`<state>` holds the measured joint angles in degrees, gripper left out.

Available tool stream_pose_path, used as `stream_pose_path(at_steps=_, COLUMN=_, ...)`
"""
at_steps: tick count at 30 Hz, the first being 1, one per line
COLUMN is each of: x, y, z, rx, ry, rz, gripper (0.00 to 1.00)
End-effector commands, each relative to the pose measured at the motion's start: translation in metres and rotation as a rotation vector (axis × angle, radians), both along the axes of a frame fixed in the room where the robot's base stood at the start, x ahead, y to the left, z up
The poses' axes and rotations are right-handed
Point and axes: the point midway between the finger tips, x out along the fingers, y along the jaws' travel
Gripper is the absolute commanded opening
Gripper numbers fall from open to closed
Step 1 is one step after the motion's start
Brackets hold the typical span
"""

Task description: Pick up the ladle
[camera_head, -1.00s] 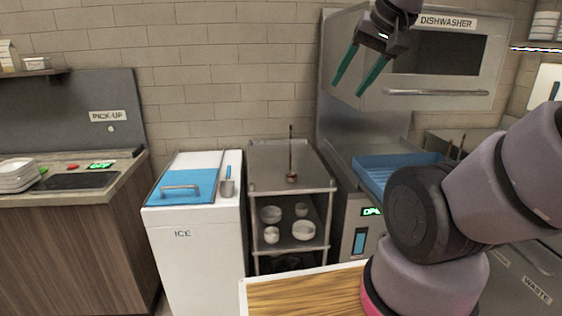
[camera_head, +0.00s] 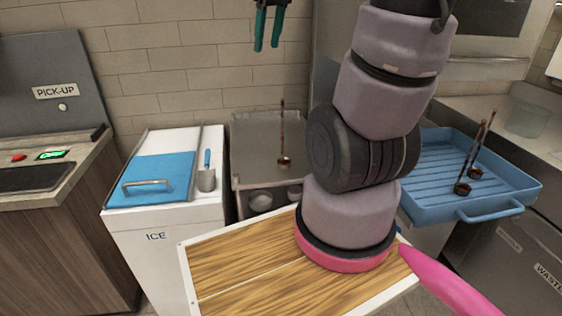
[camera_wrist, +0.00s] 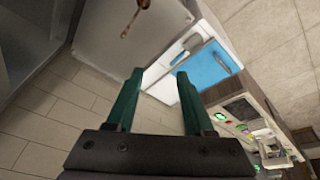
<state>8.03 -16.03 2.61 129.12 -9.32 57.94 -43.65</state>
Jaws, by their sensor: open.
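A ladle (camera_head: 284,160) with a dark reddish-brown bowl and a long thin upright handle stands on the steel cart top (camera_head: 248,135). Two similar ladles (camera_head: 463,188) stand in the blue tray (camera_head: 440,160) on the right. The cart's ladle also shows in the wrist view (camera_wrist: 133,18), at the top edge. My gripper (camera_head: 267,48) has green fingers pointing down, is open and empty, and hangs high, above and apart from the cart in the picture. In the wrist view the finger tips (camera_wrist: 160,72) are apart with nothing between them.
A white ice chest (camera_head: 158,240) with a blue lid and a small scoop (camera_head: 206,178) stands left of the cart. Bowls (camera_head: 261,202) sit on the cart's lower shelf. A wooden board (camera_head: 230,265) lies in front. The dishwasher (camera_head: 485,70) is at the back right.

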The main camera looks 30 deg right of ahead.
Motion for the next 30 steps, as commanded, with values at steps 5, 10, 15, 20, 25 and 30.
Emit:
stream_pose_path(at_steps=5, x=0.052, y=-0.037, z=-0.046, rx=-0.107, ry=0.153, rz=0.336, gripper=0.53)
stream_pose_path(at_steps=10, x=0.079, y=-0.062, z=-0.082, rx=-0.143, ry=0.243, rz=0.579, gripper=0.53)
stream_pose_path(at_steps=15, x=0.09, y=-0.074, z=-0.101, rx=-0.149, ry=0.279, rz=0.697, gripper=0.53)
stream_pose_path(at_steps=20, x=0.09, y=-0.075, z=-0.125, rx=-0.147, ry=0.287, rz=0.716, gripper=0.53)
stream_pose_path(at_steps=25, x=0.09, y=-0.075, z=-0.149, rx=-0.149, ry=0.285, rz=0.716, gripper=0.53)
stream_pose_path(at_steps=30, x=0.09, y=-0.076, z=-0.161, rx=-0.149, ry=0.283, rz=0.712, gripper=0.53)
